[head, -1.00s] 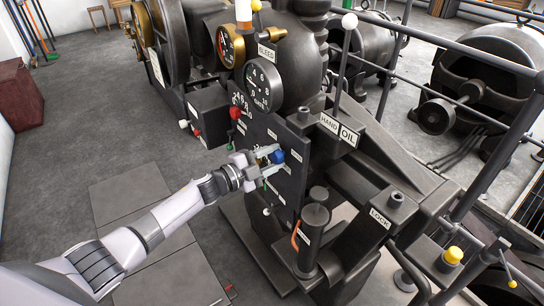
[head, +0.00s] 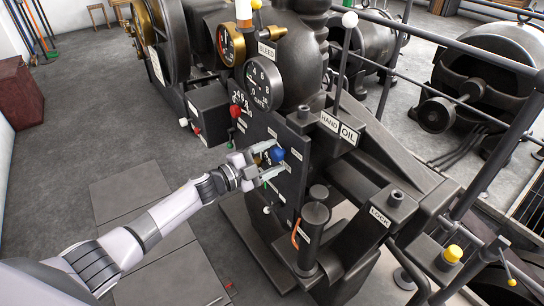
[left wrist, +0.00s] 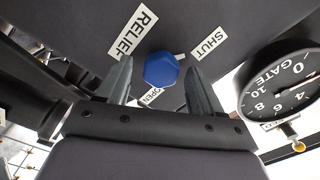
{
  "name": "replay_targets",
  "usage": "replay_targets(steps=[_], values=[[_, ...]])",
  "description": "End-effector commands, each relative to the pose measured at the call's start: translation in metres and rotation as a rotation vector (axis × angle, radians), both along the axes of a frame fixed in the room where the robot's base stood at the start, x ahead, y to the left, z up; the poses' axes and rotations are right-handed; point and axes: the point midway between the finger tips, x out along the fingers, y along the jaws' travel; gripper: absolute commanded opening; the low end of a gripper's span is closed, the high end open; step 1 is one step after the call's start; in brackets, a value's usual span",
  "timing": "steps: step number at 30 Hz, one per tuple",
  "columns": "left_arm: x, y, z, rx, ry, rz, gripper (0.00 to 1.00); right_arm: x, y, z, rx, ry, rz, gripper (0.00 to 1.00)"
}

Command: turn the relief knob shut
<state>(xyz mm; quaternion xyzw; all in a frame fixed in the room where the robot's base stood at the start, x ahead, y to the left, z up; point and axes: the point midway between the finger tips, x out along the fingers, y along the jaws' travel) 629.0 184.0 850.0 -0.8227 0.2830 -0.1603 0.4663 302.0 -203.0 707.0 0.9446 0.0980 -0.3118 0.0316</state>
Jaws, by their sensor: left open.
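The relief knob is a blue faceted knob (head: 277,154) on the dark upright panel (head: 287,187). In the left wrist view the knob (left wrist: 161,69) sits between the RELIEF label (left wrist: 133,32), the SHUT label (left wrist: 207,43) and the partly hidden OPEN label (left wrist: 151,96). A small pale piece shows at its edge on the SHUT side. My left gripper (head: 264,157) is open in front of the panel. In the wrist view its two fingers (left wrist: 159,74) stand either side of the knob, with visible gaps. My right gripper is not in view.
A GATE gauge (left wrist: 285,85) is near the knob; it also shows in the head view (head: 263,84). A black cylinder with an orange handle (head: 313,236) is below right. Floor to the left is open.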

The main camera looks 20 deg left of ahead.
Motion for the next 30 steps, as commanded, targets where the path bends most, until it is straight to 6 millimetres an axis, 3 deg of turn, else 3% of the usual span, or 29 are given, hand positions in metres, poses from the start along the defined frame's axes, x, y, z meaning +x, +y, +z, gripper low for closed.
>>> replay_targets(steps=[13, 30], values=[[-0.046, 0.036, -0.001, 0.0, 0.003, 0.001, 0.66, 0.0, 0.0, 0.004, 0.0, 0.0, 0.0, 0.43], [-0.051, 0.04, 0.0, 0.0, 0.002, 0.0, 0.66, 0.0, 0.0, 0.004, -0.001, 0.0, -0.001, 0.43]])
